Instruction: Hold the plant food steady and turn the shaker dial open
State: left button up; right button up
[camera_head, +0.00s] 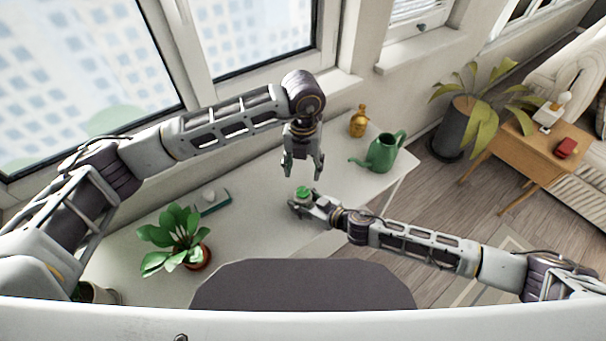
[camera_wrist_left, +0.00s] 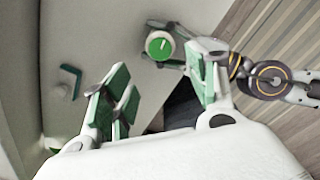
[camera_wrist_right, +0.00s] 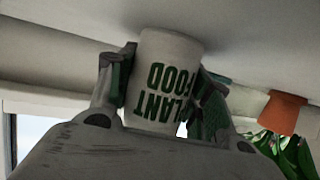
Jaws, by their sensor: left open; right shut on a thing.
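The plant food is a white canister (camera_wrist_right: 165,75) with green PLANT FOOD lettering, upside down in the right wrist view. Its green dial top (camera_head: 303,191) faces up in the head view. The left wrist view shows the round green dial (camera_wrist_left: 159,45) with a short pale mark and a white rim. My right gripper (camera_head: 299,204) is shut around the canister's sides, one finger on each side. My left gripper (camera_head: 303,173) is open and empty, fingers pointing down, above the dial and apart from it.
On the white table (camera_head: 262,222) stand a green watering can (camera_head: 383,154), an amber bottle (camera_head: 358,123) and a potted plant (camera_head: 173,236). Windows rise behind the table. Free tabletop lies left of the canister.

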pick_arm(q)
jog(key=shift+r, duration=0.9)
pick_arm(e)
jog(key=o, duration=1.2)
jog(key=shift+c, duration=0.2)
jog(key=shift+d, duration=0.1)
jog(key=shift+v, duration=5.95)
jog(key=shift+s+f, duration=0.1)
